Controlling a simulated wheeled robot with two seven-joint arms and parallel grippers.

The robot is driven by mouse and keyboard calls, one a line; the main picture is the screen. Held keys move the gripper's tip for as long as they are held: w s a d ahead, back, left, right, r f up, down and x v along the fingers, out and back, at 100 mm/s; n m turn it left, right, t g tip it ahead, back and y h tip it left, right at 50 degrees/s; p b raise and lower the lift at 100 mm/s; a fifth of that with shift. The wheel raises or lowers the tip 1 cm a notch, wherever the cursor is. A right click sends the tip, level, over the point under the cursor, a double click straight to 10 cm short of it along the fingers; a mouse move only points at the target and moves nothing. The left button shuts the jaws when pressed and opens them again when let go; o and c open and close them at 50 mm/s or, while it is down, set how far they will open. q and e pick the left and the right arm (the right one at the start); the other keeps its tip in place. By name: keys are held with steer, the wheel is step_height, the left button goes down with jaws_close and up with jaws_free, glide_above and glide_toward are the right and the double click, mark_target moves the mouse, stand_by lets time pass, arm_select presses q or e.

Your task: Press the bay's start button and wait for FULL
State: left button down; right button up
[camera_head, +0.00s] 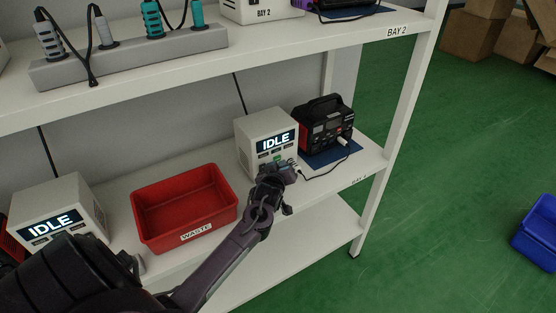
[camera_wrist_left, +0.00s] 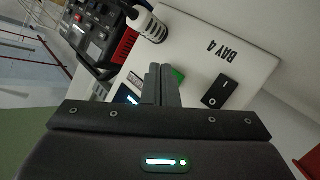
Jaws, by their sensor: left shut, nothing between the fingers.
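The white bay box (camera_head: 252,136) stands on the middle shelf, and its screen (camera_head: 276,141) reads IDLE. The wrist view shows its face (camera_wrist_left: 220,50) marked BAY 4, with a black rocker switch (camera_wrist_left: 217,91) and a green button (camera_wrist_left: 178,76). My left gripper (camera_head: 284,171) is shut and empty in front of the box's lower face. In the wrist view its fingertips (camera_wrist_left: 160,68) lie right beside the green button and partly cover it. I cannot tell whether they touch it. My right gripper is not in view.
A black and red power station (camera_head: 325,122) stands on a blue mat (camera_head: 335,155) right of the box, with a white plug (camera_head: 341,141) and cable. A red WASTE bin (camera_head: 190,235) and another IDLE box (camera_head: 75,195) are to the left. The upper shelf holds a power strip (camera_head: 130,60).

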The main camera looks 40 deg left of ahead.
arm_select(q)
steer(key=shift+a, duration=0.1)
stand_by(0.4)
steer(key=shift+w+a, duration=0.2)
steer(key=shift+a, duration=0.25)
stand_by(0.4)
steer(key=shift+s+d+p, duration=0.2)
steer(key=shift+d+p, duration=0.3)
steer(key=shift+d, duration=0.05)
